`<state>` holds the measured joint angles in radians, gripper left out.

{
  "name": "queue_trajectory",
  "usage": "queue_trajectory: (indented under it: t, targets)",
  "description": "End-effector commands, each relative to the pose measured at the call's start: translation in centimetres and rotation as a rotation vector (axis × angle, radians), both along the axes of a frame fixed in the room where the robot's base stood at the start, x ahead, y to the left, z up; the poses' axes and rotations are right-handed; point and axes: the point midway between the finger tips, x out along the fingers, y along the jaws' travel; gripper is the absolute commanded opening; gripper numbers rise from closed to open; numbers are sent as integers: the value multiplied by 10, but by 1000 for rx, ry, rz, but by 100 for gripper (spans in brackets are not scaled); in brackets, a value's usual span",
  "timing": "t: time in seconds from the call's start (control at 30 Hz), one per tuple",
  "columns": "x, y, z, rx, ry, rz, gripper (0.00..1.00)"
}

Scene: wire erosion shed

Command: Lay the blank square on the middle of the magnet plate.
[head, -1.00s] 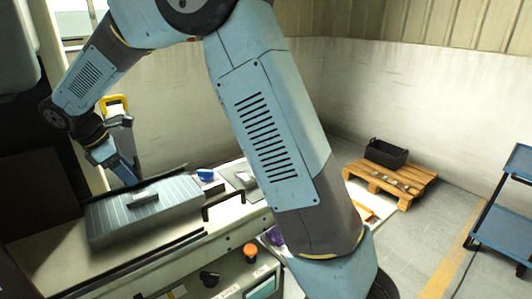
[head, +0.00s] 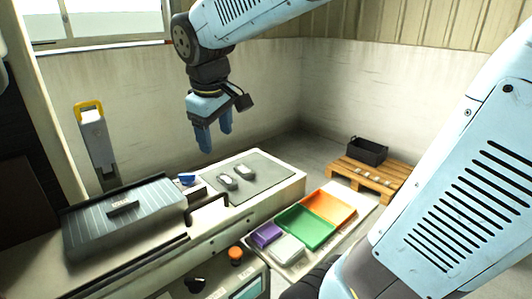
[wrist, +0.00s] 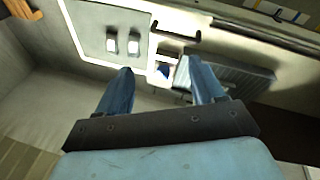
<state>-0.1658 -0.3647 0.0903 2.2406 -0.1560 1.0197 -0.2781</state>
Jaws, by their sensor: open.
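The magnet plate (head: 90,232) is a grey ribbed slab on the bench at the left. It also shows in the wrist view (wrist: 238,76). A small dark block with a pale marking, apparently the blank (head: 123,207), lies flat near the plate's middle. Its long side looks roughly in line with the plate's long edge. My gripper (head: 214,140) is open and empty, raised above the bench to the right of the plate, fingers pointing down. Its two blue fingers also show spread apart in the wrist view (wrist: 162,74).
A grey mat (head: 265,172) with two small metal pieces (head: 235,178) lies right of the plate. A black handle-like bar (head: 208,203) and a blue item (head: 187,179) stand between. A yellow-topped post (head: 92,135) is behind the plate. Coloured trays (head: 305,227) sit front right.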

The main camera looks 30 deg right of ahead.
Motion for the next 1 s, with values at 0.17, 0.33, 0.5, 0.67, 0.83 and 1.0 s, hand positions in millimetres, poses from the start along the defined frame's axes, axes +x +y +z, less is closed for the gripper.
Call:
queue_trajectory:
  t: [0.17, 0.33, 0.5, 0.67, 0.83, 1.0]
  targets:
    - [-44, -33, 1, 111, -89, -204, 68]
    - [-80, -54, -5, 216, -165, -377, 68]
    - [-103, -63, -12, 291, -214, -490, 68]
    - [-111, -66, -16, 318, -231, -531, 68]
    - [-111, -66, -16, 320, -232, -534, 68]
    - [-111, -66, -16, 320, -232, -533, 68]
